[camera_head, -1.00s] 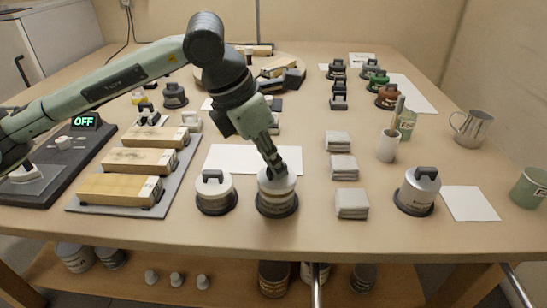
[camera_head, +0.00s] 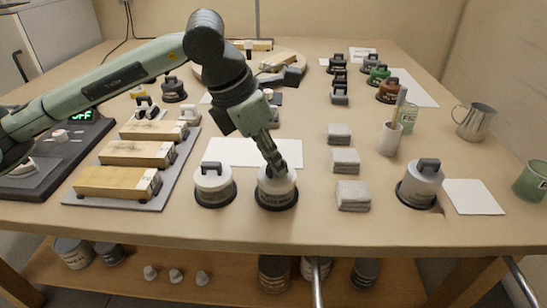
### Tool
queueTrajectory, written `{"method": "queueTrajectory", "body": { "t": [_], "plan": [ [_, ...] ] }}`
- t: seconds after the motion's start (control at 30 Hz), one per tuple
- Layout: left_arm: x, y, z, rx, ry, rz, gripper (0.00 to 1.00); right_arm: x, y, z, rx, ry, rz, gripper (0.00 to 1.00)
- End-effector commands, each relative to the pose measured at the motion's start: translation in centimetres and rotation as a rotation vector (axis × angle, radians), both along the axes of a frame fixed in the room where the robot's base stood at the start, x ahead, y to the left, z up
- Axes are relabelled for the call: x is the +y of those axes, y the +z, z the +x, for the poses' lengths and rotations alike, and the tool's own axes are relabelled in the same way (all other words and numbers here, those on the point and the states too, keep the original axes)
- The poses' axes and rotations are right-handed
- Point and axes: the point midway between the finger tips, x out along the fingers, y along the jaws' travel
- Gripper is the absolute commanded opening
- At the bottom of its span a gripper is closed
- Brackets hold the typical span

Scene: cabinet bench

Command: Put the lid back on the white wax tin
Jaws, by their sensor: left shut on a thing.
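A white tin (camera_head: 276,198) with a dark base stands near the front of the bench, in the middle of the view. My left gripper (camera_head: 277,170) points down onto it and is shut on the handle of its white lid (camera_head: 264,181). The lid sits on or very close over the tin's top; the fingers hide the handle, and I cannot tell whether it is fully seated. A similar white tin (camera_head: 214,187) with a dark-handled lid stands just left of it. My right gripper is not in view.
A grey tray (camera_head: 168,190) with wooden blocks lies left. Grey folded cloths (camera_head: 352,195) lie right, then a silver tin (camera_head: 420,184) with a black handle. A white sheet (camera_head: 228,152) lies behind the tins. The bench's front edge is close to the tins.

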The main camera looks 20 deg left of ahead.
Motion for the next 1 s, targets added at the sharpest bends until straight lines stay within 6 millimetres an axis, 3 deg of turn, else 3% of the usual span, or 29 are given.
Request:
{"method": "queueTrajectory", "body": {
  "t": [1.0],
  "plan": [
    [0.02,0.00,-0.02,0.000,0.000,0.000,0.00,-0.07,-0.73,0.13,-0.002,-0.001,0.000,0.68]
  ]
}}
